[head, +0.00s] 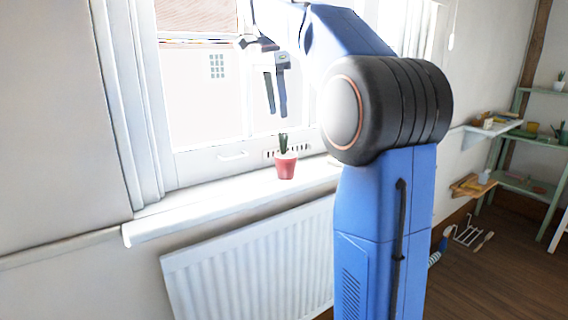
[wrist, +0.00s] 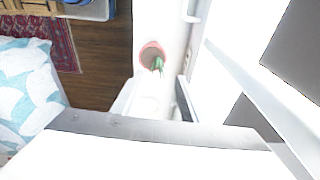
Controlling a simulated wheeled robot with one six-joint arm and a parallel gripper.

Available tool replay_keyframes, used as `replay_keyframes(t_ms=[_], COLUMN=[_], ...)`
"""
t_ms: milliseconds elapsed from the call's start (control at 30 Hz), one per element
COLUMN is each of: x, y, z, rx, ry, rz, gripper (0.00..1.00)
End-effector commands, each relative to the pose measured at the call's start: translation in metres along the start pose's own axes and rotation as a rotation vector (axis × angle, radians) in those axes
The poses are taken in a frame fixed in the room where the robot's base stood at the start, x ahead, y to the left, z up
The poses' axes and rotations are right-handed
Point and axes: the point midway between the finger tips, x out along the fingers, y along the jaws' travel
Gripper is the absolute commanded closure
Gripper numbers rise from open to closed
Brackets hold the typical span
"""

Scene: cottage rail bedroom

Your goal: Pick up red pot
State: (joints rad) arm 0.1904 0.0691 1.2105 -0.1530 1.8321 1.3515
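The red pot (head: 286,168), with a small green plant in it, stands upright on the white window sill (head: 210,202). In the wrist view the pot (wrist: 147,52) is seen from above, with its plant leaning toward the lower right. My gripper (head: 277,114) points down in front of the window, above the pot and apart from it. Its two fingers are spread with a gap and nothing between them. In the wrist view my gripper (wrist: 156,95) shows a finger on each side, below the pot in the picture.
The window frame (head: 150,110) with its handle stands close behind the pot. A white radiator (head: 250,262) hangs below the sill. The sill left of the pot is clear. Shelves (head: 522,184) with small items stand at the far right, and the wrist view shows a bed (wrist: 28,85).

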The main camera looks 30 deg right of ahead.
Motion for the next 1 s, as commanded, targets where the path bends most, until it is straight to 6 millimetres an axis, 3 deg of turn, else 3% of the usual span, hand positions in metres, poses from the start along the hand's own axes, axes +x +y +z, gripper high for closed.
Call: replay_keyframes(t_ms=[300, 567, 800, 1000], x=[0.051, 0.066, 0.097, 0.111], y=[0.001, 0.001, 0.006, 0.005], z=[0.0, 0.0, -0.002, -0.002], rx=[-0.001, -0.001, -0.001, -0.001], ry=[-0.001, 0.0, -0.001, 0.0], rz=[0.001, 0.0, 0.002, 0.0], gripper=[0.6, 0.6, 0.6, 0.6])
